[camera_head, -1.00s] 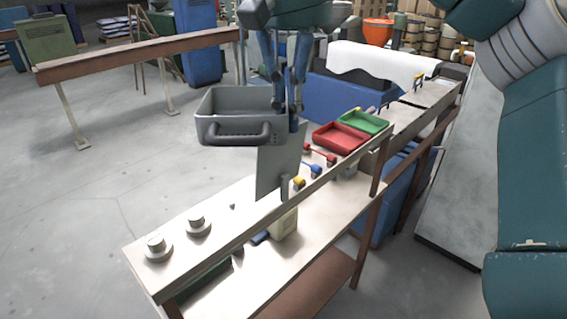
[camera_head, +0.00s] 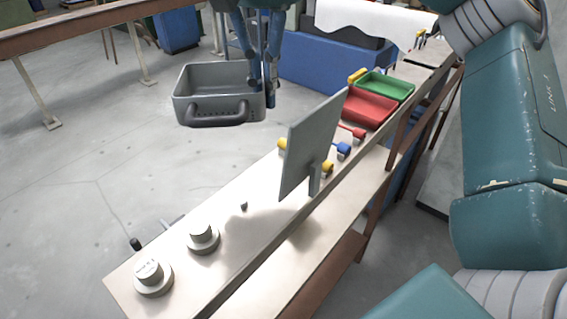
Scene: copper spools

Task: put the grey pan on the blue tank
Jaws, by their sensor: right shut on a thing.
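The grey pan (camera_head: 220,110), an open rectangular tub with a dark front handle, hangs level in the air left of the bench. My right gripper (camera_head: 271,95) comes down from the top and is shut on the pan's right side. The blue tank (camera_head: 315,78) stands on the floor at the back, to the right of the pan. A white sheet lies along its far top part. The tank's lower right is hidden behind the bench. My left gripper is not in view.
The long bench (camera_head: 230,197) holds an upright grey plate (camera_head: 305,150), a red tray (camera_head: 370,106), a green tray (camera_head: 388,84), small coloured tools and two round weights (camera_head: 203,238). A brown rail (camera_head: 90,28) stands at back left. The floor at left is clear.

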